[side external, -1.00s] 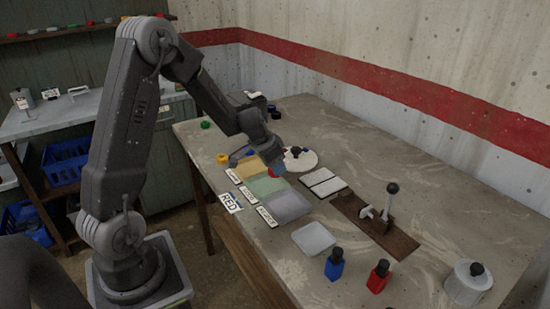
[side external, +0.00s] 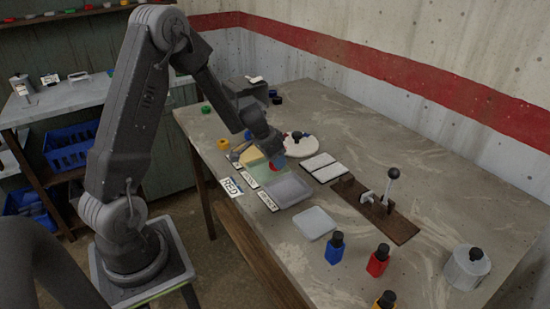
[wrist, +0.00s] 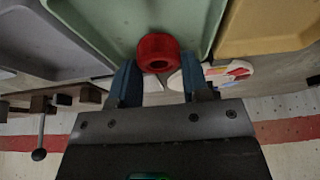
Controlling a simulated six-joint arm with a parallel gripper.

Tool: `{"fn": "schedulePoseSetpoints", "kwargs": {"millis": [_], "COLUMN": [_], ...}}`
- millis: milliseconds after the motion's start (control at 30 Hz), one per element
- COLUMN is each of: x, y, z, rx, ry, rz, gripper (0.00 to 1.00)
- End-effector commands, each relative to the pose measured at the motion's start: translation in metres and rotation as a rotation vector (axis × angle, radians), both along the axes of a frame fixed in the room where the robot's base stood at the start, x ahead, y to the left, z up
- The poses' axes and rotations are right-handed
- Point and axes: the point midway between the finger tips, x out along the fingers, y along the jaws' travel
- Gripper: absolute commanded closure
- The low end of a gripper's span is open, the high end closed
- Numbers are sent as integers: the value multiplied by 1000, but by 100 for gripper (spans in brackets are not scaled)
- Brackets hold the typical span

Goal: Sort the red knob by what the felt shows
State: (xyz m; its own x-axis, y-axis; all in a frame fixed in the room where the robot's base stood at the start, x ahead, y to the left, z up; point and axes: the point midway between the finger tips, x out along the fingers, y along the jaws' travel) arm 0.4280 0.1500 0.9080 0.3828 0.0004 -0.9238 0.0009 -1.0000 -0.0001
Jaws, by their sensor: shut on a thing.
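The red knob (wrist: 158,52) is a round, ring-like piece with a hollow centre. In the wrist view it sits at the tips of my gripper (wrist: 158,78), whose two blue fingers are shut on it. It is over the green tray (wrist: 125,22); I cannot tell whether it touches the tray floor. In the side view my gripper (side external: 272,150) reaches down over the green tray, with a bit of red just below it. The yellow tray (wrist: 265,25) and the grey tray (wrist: 45,45) lie on either side. Small label cards stand along the trays' front; their words are too small to read.
A white disc (side external: 300,150) with coloured patches and white pads (side external: 320,167) lie behind the trays. A lever board (side external: 375,210), a pale dish (side external: 314,224), blue (side external: 336,250) and red bottles (side external: 378,261) stand right.

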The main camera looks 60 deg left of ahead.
Motion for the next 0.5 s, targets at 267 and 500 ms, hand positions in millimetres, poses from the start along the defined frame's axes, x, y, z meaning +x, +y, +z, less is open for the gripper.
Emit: {"fn": "schedulePoseSetpoints", "kwargs": {"millis": [267,500], "x": [0,0], "y": [0,0], "z": [-3,-5], "rx": [0,0], "ry": [0,0], "rz": [0,0], "gripper": [100,52]}}
